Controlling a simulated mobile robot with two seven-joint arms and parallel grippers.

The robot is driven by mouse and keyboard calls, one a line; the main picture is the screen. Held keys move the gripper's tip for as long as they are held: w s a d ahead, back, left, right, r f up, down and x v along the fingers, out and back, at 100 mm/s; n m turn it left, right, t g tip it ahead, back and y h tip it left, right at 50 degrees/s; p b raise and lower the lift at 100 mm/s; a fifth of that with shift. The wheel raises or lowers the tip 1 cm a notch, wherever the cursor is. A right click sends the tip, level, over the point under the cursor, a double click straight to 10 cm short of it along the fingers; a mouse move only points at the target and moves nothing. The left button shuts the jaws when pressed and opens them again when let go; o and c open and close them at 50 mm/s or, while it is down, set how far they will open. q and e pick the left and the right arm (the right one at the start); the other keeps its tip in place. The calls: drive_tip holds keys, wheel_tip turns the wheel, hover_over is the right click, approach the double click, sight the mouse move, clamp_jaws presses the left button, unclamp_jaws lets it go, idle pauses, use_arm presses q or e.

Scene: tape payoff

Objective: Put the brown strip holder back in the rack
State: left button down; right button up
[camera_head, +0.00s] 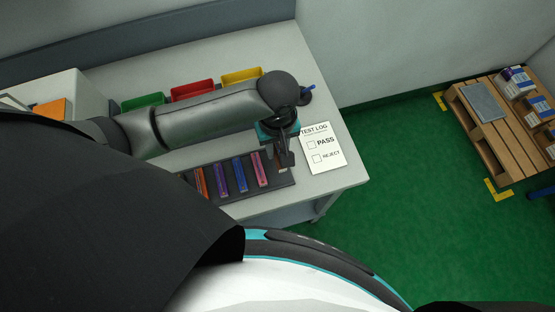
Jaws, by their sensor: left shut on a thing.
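The dark rack (247,194) lies near the front edge of the grey table. Orange (200,182), purple (221,179), blue (239,175) and pink (259,169) strip holders stand in it in a row. My left gripper (285,161) is at the rack's right end, beside the pink holder, pointing down. It is shut on the brown strip holder (282,169), of which only a small part shows below the fingers. I cannot tell whether the brown holder is seated in the rack or just above it. My right gripper is out of view.
A test log sheet (323,147) lies right of the rack. Green (142,102), red (193,90) and yellow (241,75) bins stand behind my left arm. A pallet (500,137) with boxes stands on the floor at right.

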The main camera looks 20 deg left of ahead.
sight(277, 161)
use_arm(q)
drive_tip(key=shift+f+b, duration=0.6)
drive_tip(key=shift+f, duration=2.85)
drive_tip(key=shift+f, duration=0.1)
drive_tip(key=c, duration=0.7)
unclamp_jaws()
wheel_tip(277, 161, up, 12)
drive_tip(key=shift+r+p, duration=0.1)
drive_tip(key=shift+p, duration=1.1)
drive_tip(key=shift+s+d, duration=0.1)
